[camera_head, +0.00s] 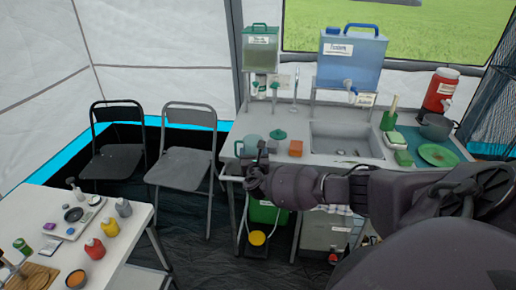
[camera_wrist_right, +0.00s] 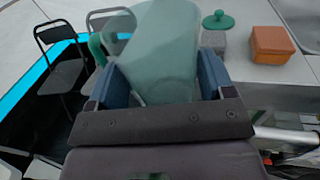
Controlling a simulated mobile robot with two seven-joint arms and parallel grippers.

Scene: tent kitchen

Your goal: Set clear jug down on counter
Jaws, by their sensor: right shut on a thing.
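The clear jug (camera_head: 250,144) is a see-through, bluish-green jug with a green handle on its left side. It shows at the left end of the counter (camera_head: 322,158) in the head view; whether its base touches the counter is hidden. My right gripper (camera_head: 259,172) is at the jug on the near side. In the right wrist view the jug (camera_wrist_right: 160,55) stands tilted between the blue fingers of my right gripper (camera_wrist_right: 163,85), which is shut on it. My left gripper is not in view.
A green-lidded jar (camera_wrist_right: 217,35) and an orange box (camera_head: 296,148) stand to the right of the jug. A sink (camera_head: 342,145) is farther right. A blue water container (camera_head: 350,58) stands behind it. Folding chairs (camera_head: 184,158) are left of the counter.

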